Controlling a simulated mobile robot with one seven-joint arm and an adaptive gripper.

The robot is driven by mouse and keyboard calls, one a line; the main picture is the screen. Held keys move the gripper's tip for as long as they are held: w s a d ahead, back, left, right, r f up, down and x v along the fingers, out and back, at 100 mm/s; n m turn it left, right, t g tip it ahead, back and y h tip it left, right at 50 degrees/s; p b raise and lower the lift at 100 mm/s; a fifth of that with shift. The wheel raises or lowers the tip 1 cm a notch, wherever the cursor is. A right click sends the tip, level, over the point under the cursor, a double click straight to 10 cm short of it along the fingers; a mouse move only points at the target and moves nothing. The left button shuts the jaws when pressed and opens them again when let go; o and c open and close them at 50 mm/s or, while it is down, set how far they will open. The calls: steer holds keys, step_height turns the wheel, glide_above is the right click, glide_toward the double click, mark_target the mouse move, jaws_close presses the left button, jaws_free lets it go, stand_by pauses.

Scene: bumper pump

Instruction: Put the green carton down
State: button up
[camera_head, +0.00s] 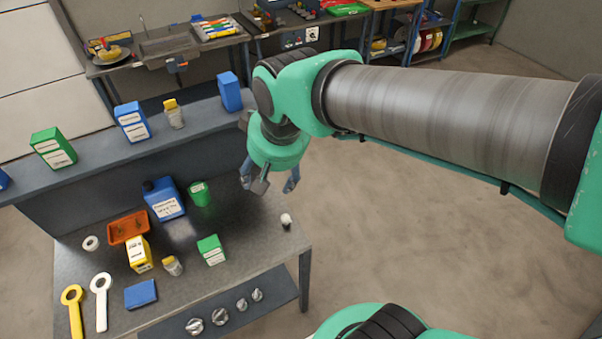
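A green carton (211,250) with a white label stands on the grey workbench, near the middle of its right half. A second, larger green carton (54,148) stands on the raised shelf at the left. My gripper (271,182) hangs over the right back edge of the workbench, above and to the right of the nearer carton and apart from it. Its fingers are spread, and I see nothing between them. My wrist hides part of the gripper.
On the workbench (80,258) stand a blue jug (165,199), a green can (199,193), an orange tray (129,227), a yellow carton (139,254) and a small white-topped item (286,221). The raised shelf (95,163) bounds the back. Bare benchtop lies right of the green carton.

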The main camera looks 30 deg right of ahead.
steer(key=s+d+r+t, duration=0.1)
steer(key=s+d+r, duration=0.2)
steer(key=s, duration=0.6)
steer(key=shift+s+d+r, duration=0.25)
steer(key=shift+d+r, duration=0.15)
steer(key=shift+d, duration=0.15)
step_height(320, 180, down, 9)
steer(key=b, duration=0.8)
steer(key=shift+r+b, duration=0.15)
steer(key=shift+b, duration=0.25)
